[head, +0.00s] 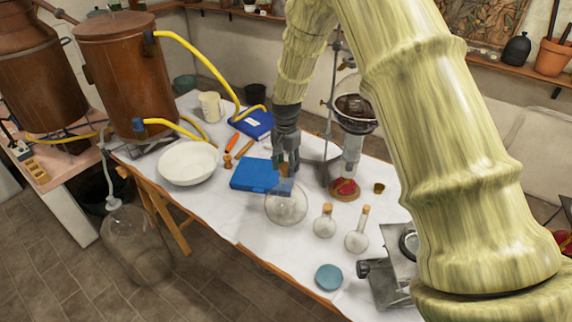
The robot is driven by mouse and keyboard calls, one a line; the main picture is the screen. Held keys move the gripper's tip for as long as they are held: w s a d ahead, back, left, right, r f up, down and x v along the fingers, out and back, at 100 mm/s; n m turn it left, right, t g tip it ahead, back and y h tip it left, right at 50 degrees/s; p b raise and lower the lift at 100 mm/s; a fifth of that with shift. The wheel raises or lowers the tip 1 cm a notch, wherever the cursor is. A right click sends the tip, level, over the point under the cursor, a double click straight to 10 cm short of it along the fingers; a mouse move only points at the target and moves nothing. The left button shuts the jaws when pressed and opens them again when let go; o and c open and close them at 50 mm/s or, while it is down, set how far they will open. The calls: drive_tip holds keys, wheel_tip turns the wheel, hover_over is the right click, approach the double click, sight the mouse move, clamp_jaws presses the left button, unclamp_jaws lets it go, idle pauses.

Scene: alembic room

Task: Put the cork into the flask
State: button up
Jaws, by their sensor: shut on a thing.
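My gripper (286,168) points down over the table and is shut on the cork (280,160), of which only a small brownish bit shows between the dark fingers. A round clear glass flask (287,205) stands right below the fingertips, its neck reaching up towards them. The neck is see-through and partly lost against the blue case behind, so I cannot tell whether the cork touches the flask's mouth. Two smaller flasks, one short (325,224) and one long-necked (357,240), stand to the right with corks in their necks.
A blue case (254,174) lies behind the flask, a white bowl (188,163) to its left. A blue round dish (328,277) lies near the front edge. Bare white cloth lies front left.

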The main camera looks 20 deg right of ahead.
sight(286, 166)
drive_tip(key=shift+f, duration=0.15)
idle(0.6)
drive_tip(key=o, duration=1.4)
drive_tip(key=shift+r+p, duration=2.1)
drive_tip(key=shift+r, duration=1.45)
